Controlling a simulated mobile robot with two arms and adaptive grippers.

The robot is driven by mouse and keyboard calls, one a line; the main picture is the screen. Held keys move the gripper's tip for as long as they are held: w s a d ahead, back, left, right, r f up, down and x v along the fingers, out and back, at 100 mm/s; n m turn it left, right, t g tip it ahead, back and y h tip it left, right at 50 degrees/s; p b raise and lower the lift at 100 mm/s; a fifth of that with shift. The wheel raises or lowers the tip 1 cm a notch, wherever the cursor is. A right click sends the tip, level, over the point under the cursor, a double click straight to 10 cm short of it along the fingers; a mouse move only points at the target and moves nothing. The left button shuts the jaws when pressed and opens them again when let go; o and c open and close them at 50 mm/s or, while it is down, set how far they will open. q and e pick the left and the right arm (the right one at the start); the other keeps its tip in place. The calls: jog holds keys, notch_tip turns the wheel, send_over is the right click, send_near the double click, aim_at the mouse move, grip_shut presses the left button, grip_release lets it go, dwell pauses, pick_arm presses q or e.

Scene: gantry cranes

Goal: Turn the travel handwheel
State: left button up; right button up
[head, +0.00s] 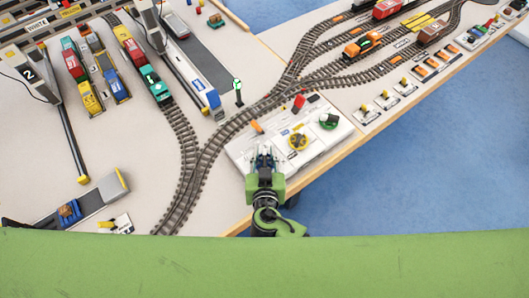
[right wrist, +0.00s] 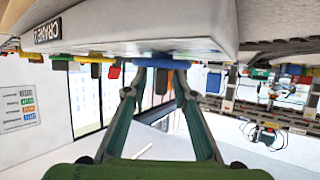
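The white control panel (head: 265,158) lies at the table's front edge in the head view. A yellow handwheel (head: 298,141) and a green knob (head: 328,121) sit on it. My right gripper (head: 264,156) is over the panel's front left part, left of the yellow wheel. In the right wrist view, which is upside down, a blue wheel (right wrist: 163,63) is right at the tips of my right gripper (right wrist: 160,78). The fingers stand apart; I cannot tell if they touch the wheel. Which wheel is for travel is not readable. My left gripper is not in view.
A red lever (head: 299,102) and an orange lever (head: 257,127) stand on the panel's far side. Curved tracks (head: 212,150) run behind and left of it. A small green-topped signal (head: 238,88) stands beyond the track. Blue floor (head: 420,170) is free at the right.

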grip_shut()
jog(key=shift+f, duration=0.1)
